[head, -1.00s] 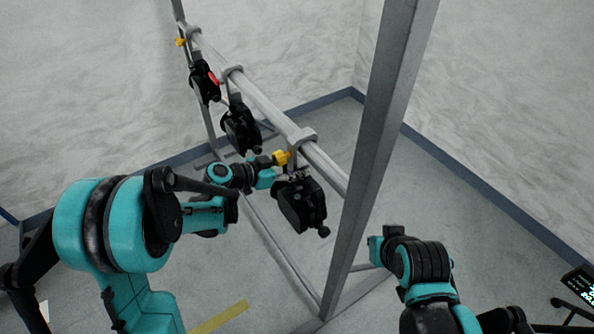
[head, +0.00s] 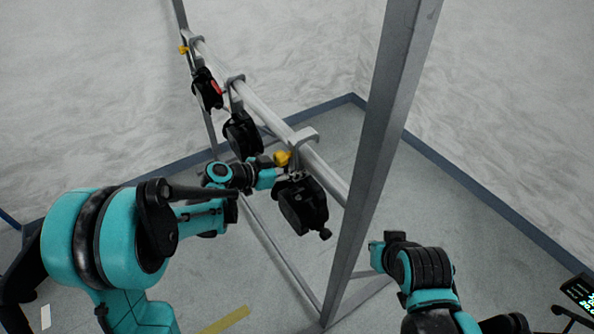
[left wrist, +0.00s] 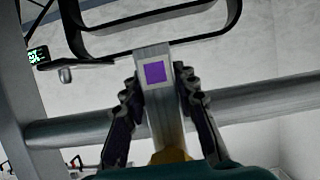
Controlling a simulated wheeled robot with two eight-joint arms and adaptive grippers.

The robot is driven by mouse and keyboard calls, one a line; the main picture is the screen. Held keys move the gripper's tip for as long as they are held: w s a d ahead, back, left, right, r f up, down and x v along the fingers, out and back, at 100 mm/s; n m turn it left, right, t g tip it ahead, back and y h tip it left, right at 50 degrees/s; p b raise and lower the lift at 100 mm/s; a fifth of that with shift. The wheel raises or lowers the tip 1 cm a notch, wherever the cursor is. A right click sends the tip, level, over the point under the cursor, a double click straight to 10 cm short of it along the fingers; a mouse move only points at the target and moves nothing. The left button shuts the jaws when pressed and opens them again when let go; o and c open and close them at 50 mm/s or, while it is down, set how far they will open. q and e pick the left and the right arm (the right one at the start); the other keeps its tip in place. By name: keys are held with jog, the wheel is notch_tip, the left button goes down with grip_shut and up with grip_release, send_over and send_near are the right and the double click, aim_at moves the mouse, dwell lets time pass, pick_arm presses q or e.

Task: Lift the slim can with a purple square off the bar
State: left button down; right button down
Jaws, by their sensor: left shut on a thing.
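The nearest can (head: 303,205) is black and hangs under the bar (head: 259,108) by a grey hook (head: 303,137) with a yellow knob (head: 283,158). My left gripper (head: 278,177) is at this hook, below the bar. In the left wrist view its dark fingers (left wrist: 160,88) are on both sides of the stem, shut on it.
Two more black cans, a middle one (head: 243,134) and a far one with a red part (head: 207,89), hang farther along the bar. A grey upright post (head: 385,130) stands just right of the nearest can. My right arm (head: 425,268) is right of the post; its fingers cannot be made out.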

pick_arm(q)
jog(key=s+a+p, duration=0.2)
jog(key=s+a, duration=0.8)
jog(key=a, duration=0.5)
jog(key=shift+p, duration=0.3)
